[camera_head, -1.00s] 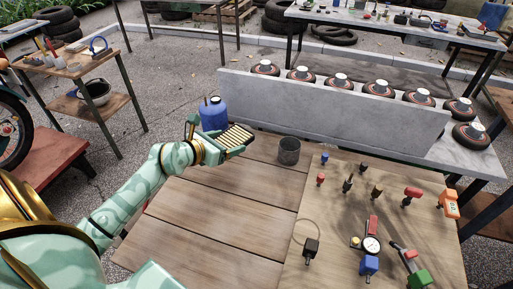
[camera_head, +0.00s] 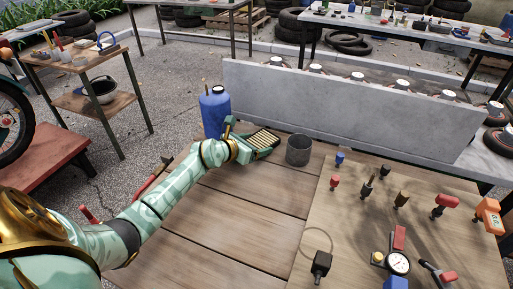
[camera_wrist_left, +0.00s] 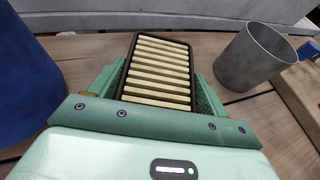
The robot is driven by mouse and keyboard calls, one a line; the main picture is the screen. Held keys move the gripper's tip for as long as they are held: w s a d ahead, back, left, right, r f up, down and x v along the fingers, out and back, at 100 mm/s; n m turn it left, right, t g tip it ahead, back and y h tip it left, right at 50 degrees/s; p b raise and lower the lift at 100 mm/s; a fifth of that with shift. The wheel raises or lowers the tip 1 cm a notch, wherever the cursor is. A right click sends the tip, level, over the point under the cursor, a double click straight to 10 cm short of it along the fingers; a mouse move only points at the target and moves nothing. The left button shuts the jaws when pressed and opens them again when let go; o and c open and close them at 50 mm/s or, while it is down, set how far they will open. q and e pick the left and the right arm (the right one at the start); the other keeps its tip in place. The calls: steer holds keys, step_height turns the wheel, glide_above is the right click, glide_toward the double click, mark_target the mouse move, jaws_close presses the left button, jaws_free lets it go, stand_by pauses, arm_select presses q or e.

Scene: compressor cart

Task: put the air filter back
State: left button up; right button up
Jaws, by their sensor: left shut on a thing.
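The air filter (camera_head: 265,139) is a flat dark-framed panel with pale pleats. My left gripper (camera_head: 257,143) is shut on it near the far edge of the wooden bench top (camera_head: 240,208). In the left wrist view, the filter (camera_wrist_left: 158,70) sits between the two green fingers of my left gripper (camera_wrist_left: 157,88), pleats facing the camera. I cannot tell whether the filter touches the bench. A blue tank (camera_head: 214,113) stands just left of the gripper. A grey open-topped metal cup (camera_head: 298,150) stands just to its right, apart from the filter. My right gripper is not in view.
Right of the cup lies a lighter board with several small fittings, a pressure gauge (camera_head: 398,262) and an orange meter (camera_head: 488,214). A long grey slab (camera_head: 340,110) stands behind the bench. The planks in front of the gripper are clear.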

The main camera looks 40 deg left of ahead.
arm_select(q)
steer(key=shift+r, duration=0.15)
steer(key=shift+s, duration=0.1)
steer(key=o, duration=1.1)
steer(key=shift+f, duration=0.2)
steer(key=shift+r, duration=0.1)
steer(key=shift+s+r+p, duration=0.2)
steer(key=shift+r+p, duration=0.05)
steer(key=shift+p, duration=0.1)
steer(key=p+v, duration=0.4)
steer(key=v, duration=0.6)
steer(key=shift+s+r, duration=0.1)
steer(key=shift+s, duration=0.05)
steer(key=shift+s+a+r+p, duration=0.15)
steer(key=shift+s+p, duration=0.25)
steer(key=shift+s, duration=0.2)
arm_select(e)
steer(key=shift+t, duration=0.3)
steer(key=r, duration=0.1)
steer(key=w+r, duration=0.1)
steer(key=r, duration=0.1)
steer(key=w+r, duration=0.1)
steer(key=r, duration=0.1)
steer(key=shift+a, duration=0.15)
